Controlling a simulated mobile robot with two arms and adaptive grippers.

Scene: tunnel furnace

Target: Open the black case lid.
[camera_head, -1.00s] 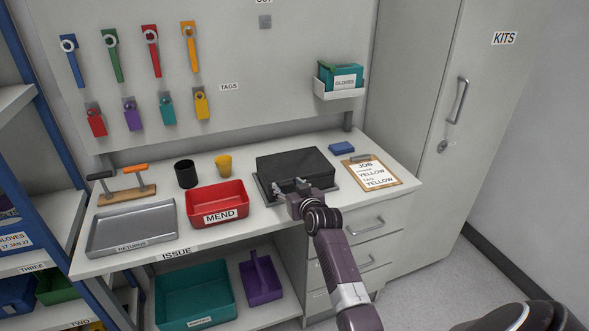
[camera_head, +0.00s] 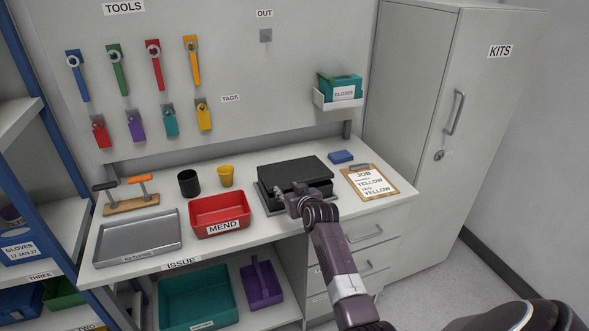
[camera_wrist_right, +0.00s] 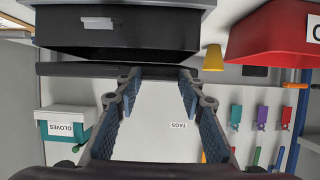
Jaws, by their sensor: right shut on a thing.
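The black case (camera_head: 267,200) sits on the bench, right of the red bin. Its lid (camera_head: 293,169) is raised a little at the front, with a dark gap below it. My right gripper (camera_head: 294,197) is at the middle of the case's front edge, shut on the lid. In the right wrist view, which is upside down, the lid shows as a dark bar (camera_wrist_right: 75,69) at the tips of my right gripper (camera_wrist_right: 159,74), apart from the case body (camera_wrist_right: 118,40). The case's inside is hidden. My left gripper is not in view.
The red MEND bin (camera_head: 219,212), a black cup (camera_head: 189,183) and a yellow cup (camera_head: 226,176) stand left of the case. A clipboard (camera_head: 386,192) and a blue block (camera_head: 341,156) lie to its right. The pegboard (camera_head: 285,110) rises behind.

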